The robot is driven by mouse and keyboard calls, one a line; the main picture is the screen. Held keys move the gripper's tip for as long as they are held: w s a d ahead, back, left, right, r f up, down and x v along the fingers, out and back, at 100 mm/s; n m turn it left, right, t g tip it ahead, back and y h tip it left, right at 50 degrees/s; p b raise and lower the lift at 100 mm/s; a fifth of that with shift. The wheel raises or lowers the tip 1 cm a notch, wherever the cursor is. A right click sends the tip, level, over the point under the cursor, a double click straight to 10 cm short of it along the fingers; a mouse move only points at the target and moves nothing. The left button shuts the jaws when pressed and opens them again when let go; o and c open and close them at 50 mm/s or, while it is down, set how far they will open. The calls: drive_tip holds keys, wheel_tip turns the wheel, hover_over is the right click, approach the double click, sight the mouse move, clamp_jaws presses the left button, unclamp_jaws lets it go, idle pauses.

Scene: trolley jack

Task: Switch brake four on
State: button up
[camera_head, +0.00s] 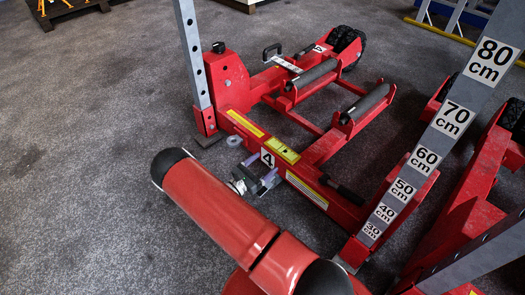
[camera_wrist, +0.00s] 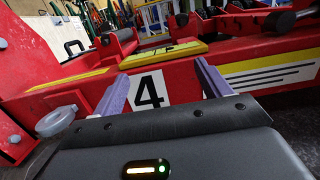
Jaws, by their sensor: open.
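A red trolley jack (camera_head: 310,152) stands on the grey floor. A white label with a black 4 (camera_head: 267,158) is on its near side face; it also shows in the wrist view (camera_wrist: 148,90). A yellow-topped piece (camera_head: 283,151) sits just above the label and also shows in the wrist view (camera_wrist: 162,55). I cannot tell its on or off position. My gripper (camera_head: 260,169) is open, its purple fingertips either side of the label in the wrist view (camera_wrist: 160,80). Nothing is between the fingers. Whether they touch the red face is unclear.
A grey ring-shaped fitting (camera_wrist: 58,122) is left of my fingers. A grey upright post (camera_head: 193,55) rises at the jack's left end. A grey bar with height labels (camera_head: 425,155) slants up at right. Bare carpet (camera_head: 90,140) lies left.

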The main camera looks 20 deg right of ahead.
wheel_tip(320, 180, up, 7)
drive_tip(key=shift+p, duration=0.45)
